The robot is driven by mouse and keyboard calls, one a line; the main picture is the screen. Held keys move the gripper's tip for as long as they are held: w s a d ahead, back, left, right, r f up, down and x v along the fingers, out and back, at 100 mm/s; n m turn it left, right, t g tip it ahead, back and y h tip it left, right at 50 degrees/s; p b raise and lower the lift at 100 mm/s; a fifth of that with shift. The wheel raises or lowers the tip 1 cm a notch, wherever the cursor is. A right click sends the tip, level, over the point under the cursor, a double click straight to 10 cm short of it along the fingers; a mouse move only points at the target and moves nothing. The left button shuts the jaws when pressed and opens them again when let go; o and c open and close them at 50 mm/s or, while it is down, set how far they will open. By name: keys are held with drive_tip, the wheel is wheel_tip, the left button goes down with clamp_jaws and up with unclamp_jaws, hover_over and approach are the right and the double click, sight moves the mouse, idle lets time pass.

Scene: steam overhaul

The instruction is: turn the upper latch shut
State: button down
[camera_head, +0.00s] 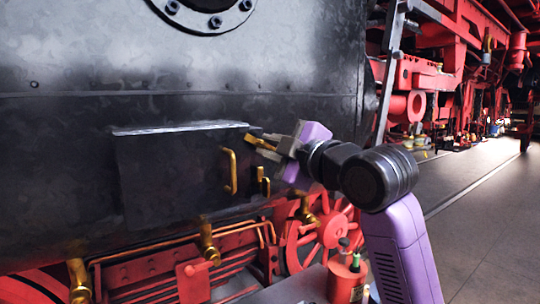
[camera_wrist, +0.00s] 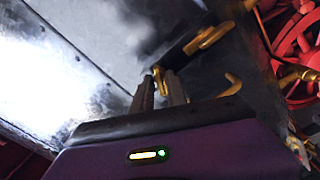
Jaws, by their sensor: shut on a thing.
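A dark rectangular door (camera_head: 165,180) with a pale, shiny top edge is set in the black boiler side. A brass handle (camera_head: 230,172) stands near its right edge. The upper latch (camera_head: 260,143) is a brass lever at the door's upper right, lying nearly level with a slight tilt. My gripper (camera_head: 270,146) reaches it from the right and is shut on it. In the wrist view the grey fingers (camera_wrist: 169,91) close around the brass upper latch (camera_wrist: 159,77), which they partly hide. The lower latch (camera_head: 263,182), also brass, sits below; its hooked lever also shows in the wrist view (camera_wrist: 232,84).
Brass fittings (camera_head: 208,242) and red pipework lie under the boiler. A red container with bottles (camera_head: 345,280) stands below my arm. Red wheels (camera_head: 325,232) are behind it. Open floor (camera_head: 480,200) lies to the right.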

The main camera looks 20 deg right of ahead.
drive_tip(key=n+b, duration=0.2)
drive_tip(key=n, duration=0.3)
drive_tip(key=shift+f+n+b, duration=0.15)
drive_tip(key=shift+n+b, duration=0.15)
drive_tip(key=shift+b, duration=0.05)
idle(0.5)
drive_tip(key=c, duration=1.6)
unclamp_jaws()
drive_tip(key=shift+o, duration=0.2)
drive_tip(key=b+v, duration=0.1)
drive_tip(key=v, duration=0.6)
drive_tip(key=shift+s+b, duration=0.4)
